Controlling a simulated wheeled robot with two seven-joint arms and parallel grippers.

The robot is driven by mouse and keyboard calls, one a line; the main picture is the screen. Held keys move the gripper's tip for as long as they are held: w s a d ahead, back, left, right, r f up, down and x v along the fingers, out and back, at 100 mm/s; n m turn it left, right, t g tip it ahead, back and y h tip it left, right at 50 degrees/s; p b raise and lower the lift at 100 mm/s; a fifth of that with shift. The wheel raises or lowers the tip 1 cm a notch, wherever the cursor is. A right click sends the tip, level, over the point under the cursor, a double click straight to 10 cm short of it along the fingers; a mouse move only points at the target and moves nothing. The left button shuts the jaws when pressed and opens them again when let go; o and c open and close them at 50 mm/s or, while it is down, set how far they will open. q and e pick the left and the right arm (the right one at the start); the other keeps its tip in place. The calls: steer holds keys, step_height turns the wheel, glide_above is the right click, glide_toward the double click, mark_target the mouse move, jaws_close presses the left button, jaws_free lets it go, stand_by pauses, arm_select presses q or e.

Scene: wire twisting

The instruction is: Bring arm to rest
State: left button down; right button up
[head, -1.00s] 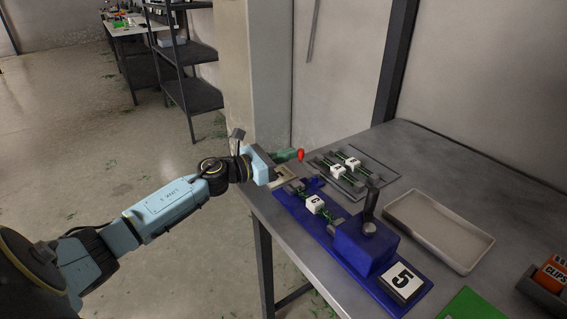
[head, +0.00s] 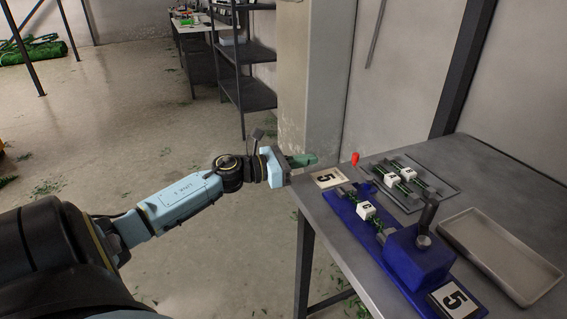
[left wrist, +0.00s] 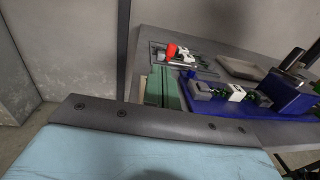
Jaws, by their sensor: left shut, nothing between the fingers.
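My left arm (head: 180,205) reaches in from the left in the head view. Its gripper (head: 303,160) has green fingers, shut and empty, just off the table's left edge near the back corner. The green fingers also show in the left wrist view (left wrist: 162,88), pointing toward the table. My right gripper is in neither view.
The grey table (head: 478,170) holds a blue twisting fixture (head: 418,256) with a white block marked C (head: 366,210), a plate with two more white blocks (head: 440,200), a red-tipped lever (head: 355,159), a "5" card (head: 327,178) and an empty tray (head: 500,255). Open floor lies left.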

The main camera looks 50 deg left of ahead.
arm_select(q)
steer(key=shift+a+v, duration=0.15)
steer(key=shift+v, duration=1.15)
steer(key=shift+a+v, duration=0.2)
steer(key=shift+v, duration=1.05)
steer(key=shift+w, duration=0.15)
